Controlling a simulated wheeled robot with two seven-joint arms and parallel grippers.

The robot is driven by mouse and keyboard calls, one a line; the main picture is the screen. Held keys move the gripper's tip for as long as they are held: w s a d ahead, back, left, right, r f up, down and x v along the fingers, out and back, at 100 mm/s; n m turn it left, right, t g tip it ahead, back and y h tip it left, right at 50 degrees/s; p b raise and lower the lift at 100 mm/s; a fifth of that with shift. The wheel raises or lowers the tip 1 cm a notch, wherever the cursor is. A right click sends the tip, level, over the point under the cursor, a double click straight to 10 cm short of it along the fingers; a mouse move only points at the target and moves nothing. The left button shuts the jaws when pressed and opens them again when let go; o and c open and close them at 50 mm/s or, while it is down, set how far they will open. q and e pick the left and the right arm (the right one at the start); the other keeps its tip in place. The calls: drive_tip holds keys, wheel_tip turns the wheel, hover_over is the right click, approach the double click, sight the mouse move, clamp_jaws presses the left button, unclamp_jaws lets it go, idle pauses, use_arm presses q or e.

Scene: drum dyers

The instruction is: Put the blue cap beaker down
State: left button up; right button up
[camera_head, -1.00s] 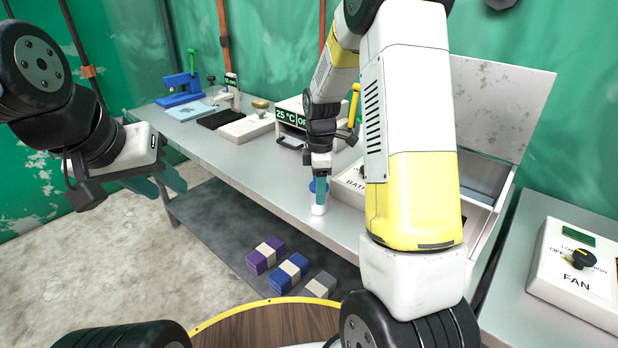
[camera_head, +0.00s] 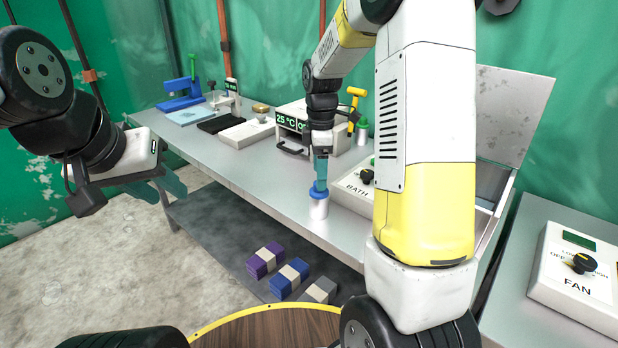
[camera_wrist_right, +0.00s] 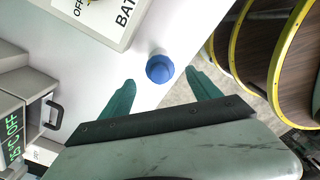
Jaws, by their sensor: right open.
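The blue cap beaker, a small white container with a blue cap (camera_head: 318,193), stands upright on the metal table near its front edge. In the right wrist view its cap (camera_wrist_right: 160,69) shows from above, in the gap between the fingertips, with space on both sides. My right gripper (camera_head: 320,182) points down directly over the beaker, its teal fingers open and not clamped on the cap. My left gripper (camera_head: 168,186) hangs at the left in front of the table, its fingers apart and empty.
The bath control box (camera_head: 354,196) stands just right of the beaker, and the 25 °C unit (camera_head: 290,124) behind it. A second blue-capped container (camera_head: 362,131) stands farther back. Cloth stacks (camera_head: 292,276) lie on the lower shelf. The tabletop left of the beaker is clear.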

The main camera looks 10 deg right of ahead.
wheel_tip(320, 180, up, 5)
drive_tip(key=shift+f, duration=0.1)
drive_tip(key=s+a+r+m+t+y, duration=0.1)
drive_tip(key=s+r+m+t, duration=0.2)
drive_tip(key=s+m, duration=0.5)
drive_tip(key=s+a+r+m+t+y, duration=0.1)
drive_tip(key=s+r+m+t, duration=0.2)
drive_tip(key=s, duration=1.2)
wheel_tip(320, 180, up, 4)
drive_tip(key=m, duration=0.5)
drive_tip(key=shift+f, duration=0.25)
